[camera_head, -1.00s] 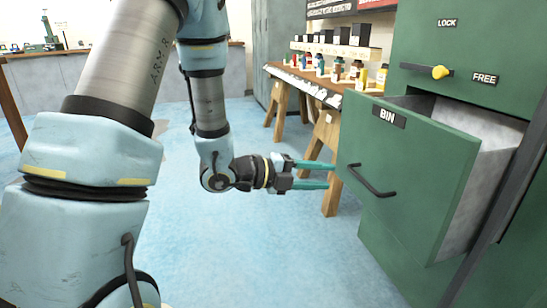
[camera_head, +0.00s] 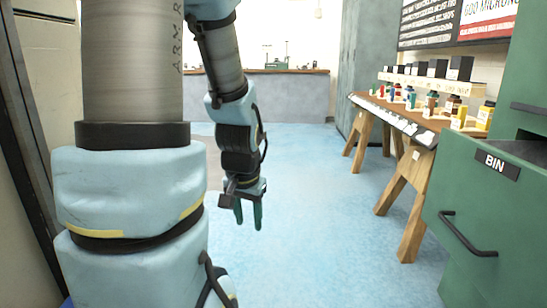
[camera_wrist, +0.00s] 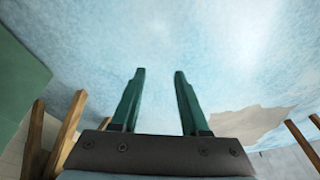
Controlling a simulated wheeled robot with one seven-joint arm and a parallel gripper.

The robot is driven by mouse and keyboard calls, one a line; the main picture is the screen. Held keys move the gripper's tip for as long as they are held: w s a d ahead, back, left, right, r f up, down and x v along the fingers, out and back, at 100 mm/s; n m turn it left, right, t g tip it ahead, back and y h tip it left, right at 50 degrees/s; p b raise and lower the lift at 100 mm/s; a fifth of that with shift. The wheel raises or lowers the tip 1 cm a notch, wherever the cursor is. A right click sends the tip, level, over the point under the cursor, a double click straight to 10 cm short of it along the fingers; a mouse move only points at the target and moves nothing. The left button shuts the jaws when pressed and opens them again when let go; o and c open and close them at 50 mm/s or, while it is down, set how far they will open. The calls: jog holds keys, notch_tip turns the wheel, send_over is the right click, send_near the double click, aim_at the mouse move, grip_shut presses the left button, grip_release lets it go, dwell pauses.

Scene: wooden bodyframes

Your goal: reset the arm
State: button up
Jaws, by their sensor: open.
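My gripper (camera_head: 248,218) hangs from my blue and grey arm in the middle of the head view. Its two green fingers point down at the blue floor and are apart, with nothing between them. In the wrist view my gripper (camera_wrist: 158,95) shows the same two parallel fingers with a clear gap and only the floor (camera_wrist: 235,60) beyond. It touches nothing and is well left of the green cabinet.
A green cabinet with an open drawer marked BIN (camera_head: 455,235) stands at the right. A wooden trestle table (camera_head: 400,120) with small bottles and boxes is behind it. A counter (camera_head: 285,95) is at the back. The floor (camera_head: 310,210) between is clear.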

jog(key=s+r+n+p, duration=0.1)
jog(key=r+p, duration=1.8)
jog(key=s+a+r+n+g+p, duration=0.1)
jog(key=s+r+n+p, duration=0.1)
jog(key=r+p, duration=1.7)
jog(key=shift+s+r, duration=0.3)
jog(key=shift+r, duration=0.05)
